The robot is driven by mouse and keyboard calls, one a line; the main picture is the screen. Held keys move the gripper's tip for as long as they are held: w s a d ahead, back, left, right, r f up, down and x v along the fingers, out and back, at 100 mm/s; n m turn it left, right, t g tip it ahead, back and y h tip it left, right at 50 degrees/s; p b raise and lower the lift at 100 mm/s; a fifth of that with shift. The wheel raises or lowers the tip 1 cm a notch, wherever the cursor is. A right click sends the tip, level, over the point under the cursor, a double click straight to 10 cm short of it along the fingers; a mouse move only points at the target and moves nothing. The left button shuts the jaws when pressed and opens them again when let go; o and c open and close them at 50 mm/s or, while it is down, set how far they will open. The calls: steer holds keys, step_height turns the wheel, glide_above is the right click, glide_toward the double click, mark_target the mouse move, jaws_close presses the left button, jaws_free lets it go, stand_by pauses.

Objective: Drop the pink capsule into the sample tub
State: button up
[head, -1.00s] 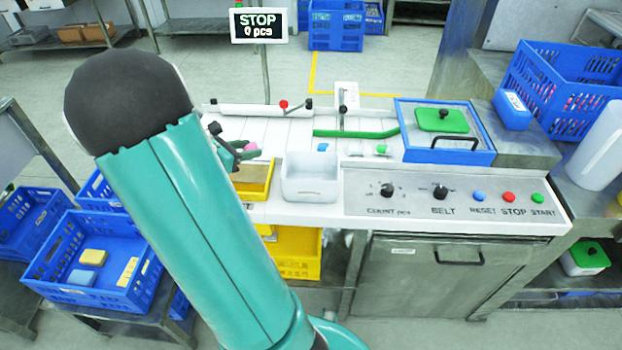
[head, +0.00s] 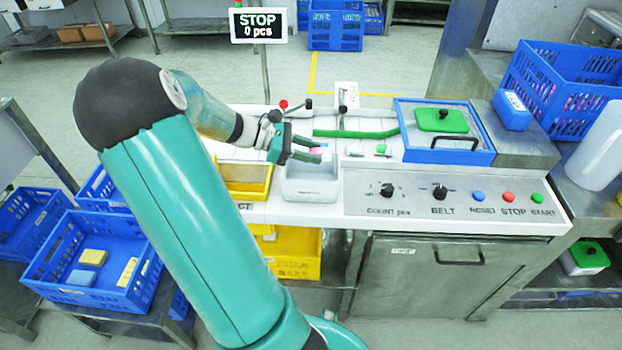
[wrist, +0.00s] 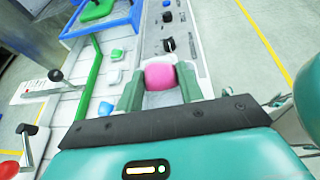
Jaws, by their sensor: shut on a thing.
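The pink capsule (wrist: 160,77) sits between the two fingers of my gripper (wrist: 160,88) in the wrist view. My gripper is shut on it. In the head view my gripper (head: 312,152) reaches right over the counter, and only a bit of pink shows at its fingertips. The sample tub, a white open box (head: 311,189), stands at the counter's front edge. The fingertips appear above its back part; the exact height is hard to tell.
A yellow tray (head: 246,194) stands left of the tub. The control panel (head: 450,205) with knobs and buttons lies to its right. A green guide bar (head: 356,133), a green capsule (head: 382,149) and a blue-framed hatch (head: 447,157) are behind. The display reads STOP, 0 pcs.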

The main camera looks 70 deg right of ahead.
steer(key=shift+f, duration=1.7)
steer(key=o, duration=1)
steer(key=v, duration=1.4)
steer(key=shift+a, duration=0.1)
